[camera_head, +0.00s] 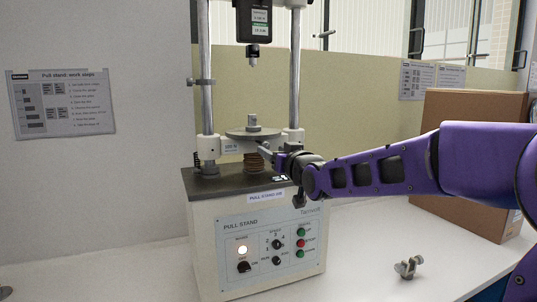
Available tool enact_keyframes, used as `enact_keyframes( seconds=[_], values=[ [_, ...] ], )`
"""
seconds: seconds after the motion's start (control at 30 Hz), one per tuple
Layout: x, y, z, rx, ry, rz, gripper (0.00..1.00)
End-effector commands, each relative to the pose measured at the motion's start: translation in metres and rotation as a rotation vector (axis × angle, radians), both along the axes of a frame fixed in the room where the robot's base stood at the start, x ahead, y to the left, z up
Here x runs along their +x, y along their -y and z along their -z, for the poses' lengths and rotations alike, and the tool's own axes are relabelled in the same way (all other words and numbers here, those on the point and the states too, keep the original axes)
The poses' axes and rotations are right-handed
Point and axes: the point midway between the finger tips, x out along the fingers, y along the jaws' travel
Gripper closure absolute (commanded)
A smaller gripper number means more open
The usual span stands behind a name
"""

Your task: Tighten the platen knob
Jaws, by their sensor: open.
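The pull stand (266,240) is a pale box with a dark top and two upright steel columns. Its round grey platen (240,134) sits low between the columns, with a small metal fitting (252,121) on top. A brownish ribbed part (253,163) shows under the platen. My gripper (263,151) is open, reaching in from the right with its fingertips just below the platen's front right edge. I cannot make out the platen knob clearly; it may be hidden by the fingers. I cannot tell whether the fingers touch anything.
A black gauge (255,20) hangs above the platen. The right column (296,80) stands close behind my gripper. A small metal clamp (408,267) lies on the white bench (365,270) to the right. A cardboard box (468,110) stands behind my arm.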

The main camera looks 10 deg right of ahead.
Motion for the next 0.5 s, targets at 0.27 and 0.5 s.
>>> enact_keyframes(
  seconds=[0.27, 0.5],
  values=[
    [0.024, -0.006, 0.001, 0.001, 0.0, -0.003, 0.4],
    [0.035, -0.008, 0.001, -0.001, -0.001, -0.001, 0.4]
  ],
)
